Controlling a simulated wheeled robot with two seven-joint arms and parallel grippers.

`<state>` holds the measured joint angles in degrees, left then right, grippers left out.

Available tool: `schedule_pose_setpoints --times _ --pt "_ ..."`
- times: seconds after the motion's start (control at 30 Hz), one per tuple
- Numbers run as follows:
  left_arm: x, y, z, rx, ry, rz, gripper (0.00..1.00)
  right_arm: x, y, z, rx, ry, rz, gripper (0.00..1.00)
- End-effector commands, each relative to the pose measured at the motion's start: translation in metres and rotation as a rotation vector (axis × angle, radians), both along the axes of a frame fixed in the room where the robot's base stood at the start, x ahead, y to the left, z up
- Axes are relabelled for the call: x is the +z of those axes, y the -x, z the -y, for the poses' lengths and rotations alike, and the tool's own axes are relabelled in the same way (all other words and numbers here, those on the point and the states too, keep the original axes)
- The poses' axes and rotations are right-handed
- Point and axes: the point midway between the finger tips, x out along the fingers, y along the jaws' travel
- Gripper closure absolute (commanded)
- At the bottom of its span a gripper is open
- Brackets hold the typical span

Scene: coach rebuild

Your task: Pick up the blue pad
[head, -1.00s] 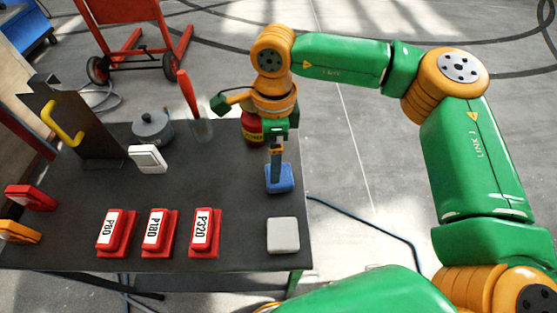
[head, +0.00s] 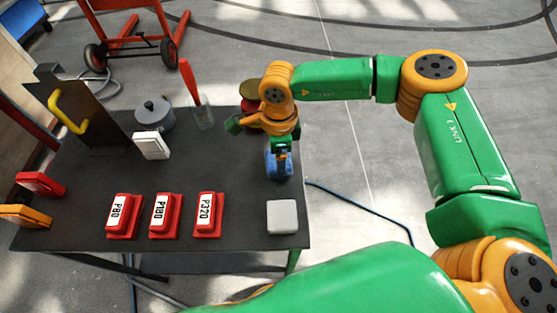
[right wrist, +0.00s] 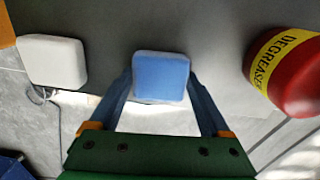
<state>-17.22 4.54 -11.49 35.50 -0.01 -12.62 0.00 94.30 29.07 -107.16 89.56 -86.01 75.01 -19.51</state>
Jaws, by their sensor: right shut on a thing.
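The blue pad (head: 270,165) is at the right part of the dark table, partly hidden by my right gripper (head: 279,160) in the head view. In the right wrist view the blue pad (right wrist: 161,78) has a pale edge and sits between the two fingertips of my right gripper (right wrist: 161,85), which is shut on it. Whether the pad still touches the table is hard to tell. My left gripper is not in view.
A red degreaser can (right wrist: 293,72) stands close to the gripper. A white pad (head: 282,216) lies nearer the front edge of the table (head: 200,258). Red blocks labelled P80 (head: 122,215), P180 (head: 164,215) and P320 (head: 209,214) stand left of it. A grey pot (head: 154,113) is at the back.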

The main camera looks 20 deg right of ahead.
Motion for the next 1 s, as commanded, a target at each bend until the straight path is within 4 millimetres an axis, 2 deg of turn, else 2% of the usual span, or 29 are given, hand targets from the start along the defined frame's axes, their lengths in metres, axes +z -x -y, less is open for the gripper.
schedule_pose_setpoints --times 0.23,0.33,0.4,0.47,0.63,0.8,1.0 --pt "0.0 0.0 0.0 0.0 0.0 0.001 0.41 0.004 0.0 0.0 -0.001 -0.001 0.001 0.72" --pt "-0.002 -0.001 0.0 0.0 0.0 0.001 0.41 0.016 -0.001 0.0 -0.001 -0.001 0.003 0.72" --pt "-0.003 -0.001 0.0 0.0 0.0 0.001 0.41 0.031 -0.001 0.0 0.0 -0.001 0.004 0.72" --pt "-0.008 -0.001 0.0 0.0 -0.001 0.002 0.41 0.042 0.007 -0.01 0.006 -0.003 0.004 0.72" --pt "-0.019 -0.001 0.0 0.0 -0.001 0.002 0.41 0.088 0.033 -0.038 0.007 -0.001 0.005 0.72" --pt "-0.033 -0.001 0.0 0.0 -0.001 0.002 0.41 0.108 0.066 -0.073 0.008 0.001 0.003 0.72" --pt "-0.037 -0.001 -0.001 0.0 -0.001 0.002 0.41 0.125 0.088 -0.097 0.002 0.0 0.002 0.72"
